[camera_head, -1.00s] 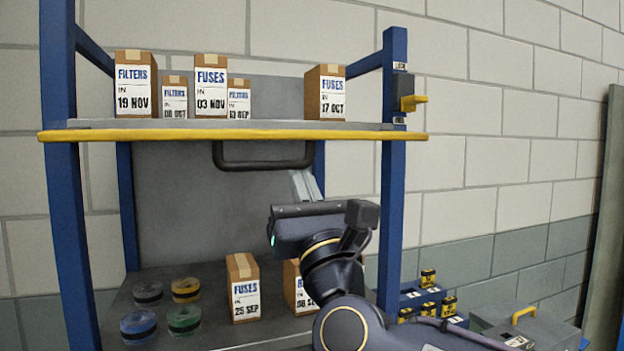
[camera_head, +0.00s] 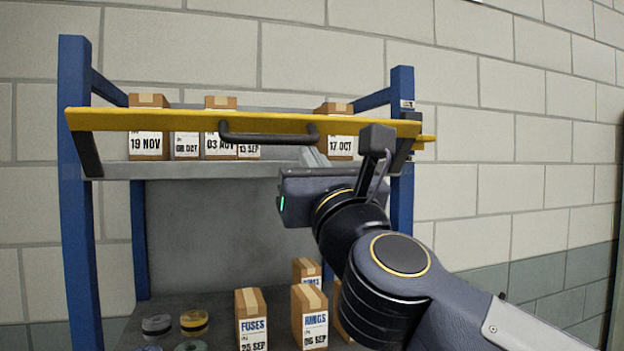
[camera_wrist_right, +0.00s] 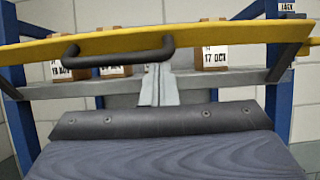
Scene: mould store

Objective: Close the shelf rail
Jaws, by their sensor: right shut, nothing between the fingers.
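The yellow shelf rail (camera_head: 180,121) is raised in front of the boxes on the upper shelf, on dark arms at both ends. It also shows in the wrist view (camera_wrist_right: 230,34). Its black handle (camera_head: 270,139) is at the middle of the bar; the wrist view shows it too (camera_wrist_right: 120,57). My right gripper (camera_head: 312,156) is shut and empty, just below the handle's right end. Its fingers (camera_wrist_right: 158,84) point up towards the handle; I cannot tell whether they touch it. A yellow lever (camera_head: 427,138) shows at the right post, partly hidden. My left gripper is out of view.
Several labelled boxes, such as the 19 NOV box (camera_head: 148,143), stand on the upper shelf (camera_head: 190,170). Below are more boxes, including a FUSES box (camera_head: 252,325), and rolls of tape (camera_head: 194,323). Blue posts (camera_head: 76,200) flank the shelf.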

